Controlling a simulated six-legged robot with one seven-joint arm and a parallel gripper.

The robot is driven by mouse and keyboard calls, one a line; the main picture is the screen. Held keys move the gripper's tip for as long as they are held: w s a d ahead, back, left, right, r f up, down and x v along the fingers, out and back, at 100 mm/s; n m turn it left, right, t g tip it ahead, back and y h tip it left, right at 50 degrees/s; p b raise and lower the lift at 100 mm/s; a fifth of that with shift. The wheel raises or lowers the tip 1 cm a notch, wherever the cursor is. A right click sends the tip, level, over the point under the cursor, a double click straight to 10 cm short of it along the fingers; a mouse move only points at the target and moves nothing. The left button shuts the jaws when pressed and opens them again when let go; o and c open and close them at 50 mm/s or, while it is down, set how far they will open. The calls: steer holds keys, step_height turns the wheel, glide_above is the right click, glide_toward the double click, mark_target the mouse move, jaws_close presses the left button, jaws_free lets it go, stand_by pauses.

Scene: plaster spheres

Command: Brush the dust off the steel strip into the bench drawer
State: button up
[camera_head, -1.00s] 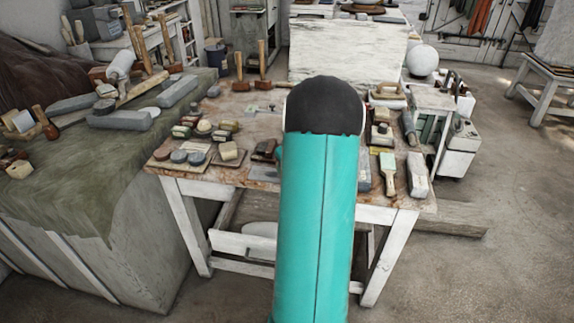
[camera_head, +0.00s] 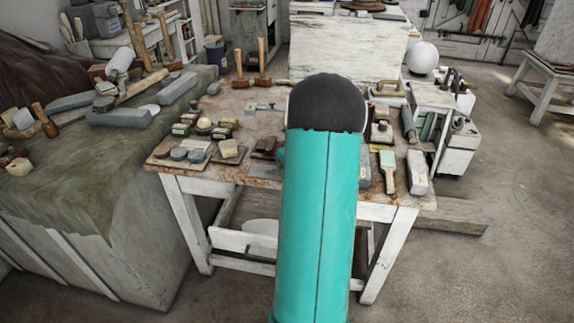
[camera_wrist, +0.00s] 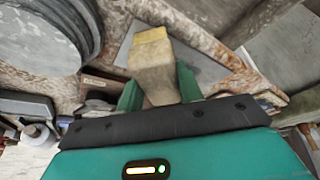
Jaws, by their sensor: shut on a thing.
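My gripper (camera_wrist: 158,90) has green fingers shut on a pale block-like brush (camera_wrist: 153,68) with a yellowish far end. The brush is over a flat grey metal surface (camera_wrist: 205,68), which looks like the steel strip; I cannot tell whether they touch. In the head view my teal arm hides the brush and most of my gripper. The bench drawer (camera_head: 232,240) is open under the bench, with a pale rounded thing inside. Dust is too small to tell.
The workbench (camera_head: 205,172) is crowded with small blocks and discs left of my arm. A paintbrush (camera_head: 388,178) and a pale block (camera_head: 417,172) lie at right. Two mallets (camera_head: 263,62) stand at the back. A cloth-covered stand (camera_head: 60,190) is at left.

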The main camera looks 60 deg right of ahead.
steer(key=shift+s+a, duration=0.3)
steer(key=shift+s, duration=0.4)
steer(key=shift+w, duration=0.1)
steer(key=shift+w+d, duration=0.25)
steer(key=shift+w, duration=0.4)
steer(key=shift+w+d, duration=0.3)
steer(key=shift+w, duration=0.4)
steer(key=shift+w+d, duration=0.25)
steer(key=shift+w, duration=0.4)
steer(key=shift+s, duration=0.1)
stand_by(0.9)
